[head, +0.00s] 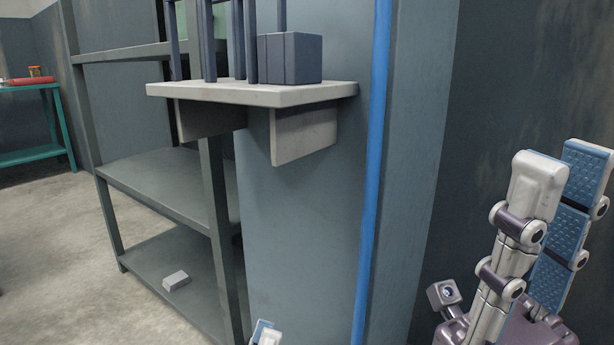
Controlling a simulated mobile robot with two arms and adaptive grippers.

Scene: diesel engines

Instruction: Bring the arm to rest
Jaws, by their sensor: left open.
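My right gripper (565,175) stands upright at the right edge of the head view. Its pale jointed finger and the finger with blue textured pads behind it are apart, and I see nothing held between them. My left gripper (266,334) shows only as a small white and blue fingertip at the bottom edge. The rest of it and most of both arms are out of view. Neither gripper is seen touching anything.
A pale wall shelf (240,92) holds a dark blue-grey block (290,58) and upright bars. A blue vertical pipe (372,170) runs down the wall. A grey rack (165,185) has a small light block (176,280) low down. A teal table (32,152) stands far left beyond open floor.

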